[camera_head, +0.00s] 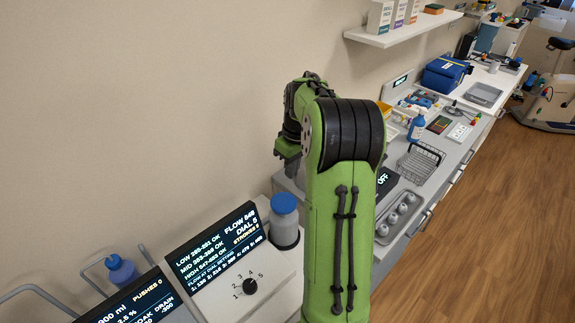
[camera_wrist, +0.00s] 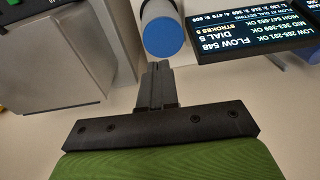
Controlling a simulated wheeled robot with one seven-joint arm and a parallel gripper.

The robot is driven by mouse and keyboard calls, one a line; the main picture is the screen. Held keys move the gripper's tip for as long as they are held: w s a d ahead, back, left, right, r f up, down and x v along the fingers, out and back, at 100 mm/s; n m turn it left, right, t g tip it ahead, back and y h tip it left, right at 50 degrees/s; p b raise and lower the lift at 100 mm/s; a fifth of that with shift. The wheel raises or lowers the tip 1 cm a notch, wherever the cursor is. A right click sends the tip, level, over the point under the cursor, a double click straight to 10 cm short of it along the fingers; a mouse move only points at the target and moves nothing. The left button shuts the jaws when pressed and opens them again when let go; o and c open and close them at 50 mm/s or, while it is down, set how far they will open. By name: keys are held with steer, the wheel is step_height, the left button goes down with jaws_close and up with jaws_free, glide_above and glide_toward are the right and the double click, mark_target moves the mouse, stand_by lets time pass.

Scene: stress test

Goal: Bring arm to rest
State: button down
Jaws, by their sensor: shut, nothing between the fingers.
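My green arm rises in the middle of the head view and bends over at a black-ribbed joint. My gripper shows in the wrist view (camera_wrist: 156,70); its dark fingers are together with nothing between them. In the wrist view a blue-capped container (camera_wrist: 165,38) lies just beyond the fingertips in the picture; I cannot tell the gap in depth. The same container seems to show in the head view (camera_head: 284,220), beside the dial panel. In the head view my gripper's fingers are hidden behind the arm.
A panel with a dial and a FLOW screen (camera_head: 215,243) stands lower left, with a blue bottle (camera_head: 121,270) beside it. A counter at right carries a wire basket (camera_head: 420,163), a grey tray (camera_head: 399,217) and a blue box (camera_head: 446,73). A shelf (camera_head: 404,31) juts from the wall. Open floor lies at right.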

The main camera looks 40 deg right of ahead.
steer(key=s+a+r+t+h, duration=0.1)
steer(key=s+a+r, duration=0.3)
steer(key=a, duration=0.3)
steer(key=s+a+r+t, duration=0.1)
steer(key=s+a+r, duration=0.2)
steer(key=a, duration=0.4)
steer(key=s+a+r+t+h, duration=0.1)
steer(key=s+a+r, duration=0.3)
steer(key=a, duration=0.4)
steer(key=s+a+f+t+y, duration=0.1)
steer(key=s+a, duration=0.3)
steer(key=s, duration=0.4)
steer(key=shift+s+f+t, duration=0.3)
steer(key=shift+f, duration=0.3)
